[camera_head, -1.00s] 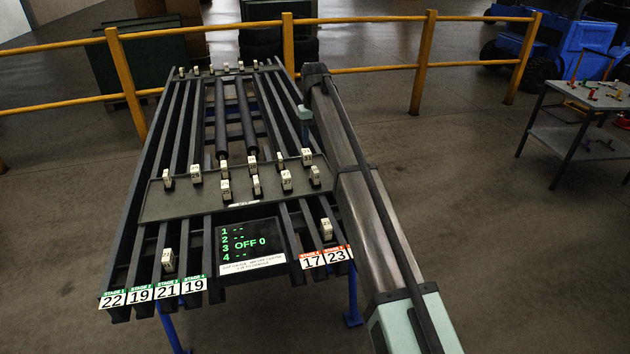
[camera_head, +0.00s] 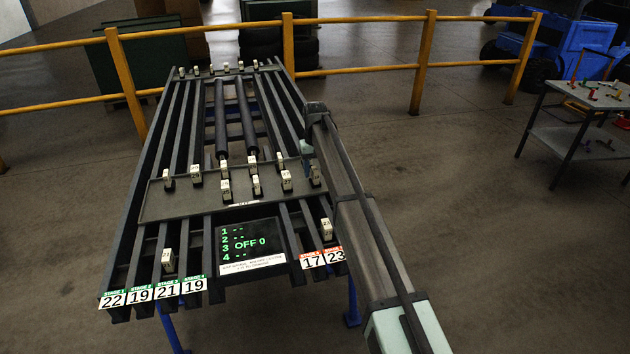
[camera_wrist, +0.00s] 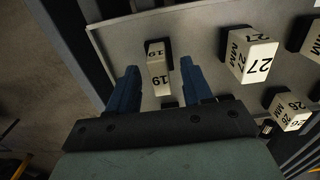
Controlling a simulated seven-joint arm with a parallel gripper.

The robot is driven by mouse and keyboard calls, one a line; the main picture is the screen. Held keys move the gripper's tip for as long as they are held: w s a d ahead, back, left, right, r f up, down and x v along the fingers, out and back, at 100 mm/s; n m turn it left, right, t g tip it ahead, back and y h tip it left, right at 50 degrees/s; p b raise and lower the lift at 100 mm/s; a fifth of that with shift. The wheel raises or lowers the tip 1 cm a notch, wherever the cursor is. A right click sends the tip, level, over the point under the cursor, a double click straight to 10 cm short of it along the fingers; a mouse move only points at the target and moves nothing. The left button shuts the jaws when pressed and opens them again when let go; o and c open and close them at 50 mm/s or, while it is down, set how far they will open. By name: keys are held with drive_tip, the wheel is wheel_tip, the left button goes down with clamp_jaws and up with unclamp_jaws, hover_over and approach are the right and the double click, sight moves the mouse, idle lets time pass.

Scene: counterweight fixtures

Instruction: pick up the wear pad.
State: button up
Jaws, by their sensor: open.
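The wear pads are small white numbered blocks standing in dark holders. In the wrist view, a pad marked 19 (camera_wrist: 159,76) stands between the two blue fingers of my gripper (camera_wrist: 159,68). The fingers are open, with a gap on each side of that pad, and it is not gripped. A pad marked 27 MM (camera_wrist: 250,56) is right of the fingers, and a pad marked 26 (camera_wrist: 290,110) is lower right. In the head view, my gripper (camera_head: 306,150) is over the right end of the grey tray (camera_head: 190,205); its fingers and the pad there are partly hidden.
Several other pads, including one (camera_head: 196,174), stand on the tray close together. Dark rails (camera_head: 160,150) run lengthwise under it. A display (camera_head: 250,245) stands at the front, with number labels (camera_head: 152,291) beside it. A yellow railing (camera_head: 360,70) runs behind.

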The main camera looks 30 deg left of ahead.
drive_tip(key=shift+f, duration=0.7)
clamp_jaws()
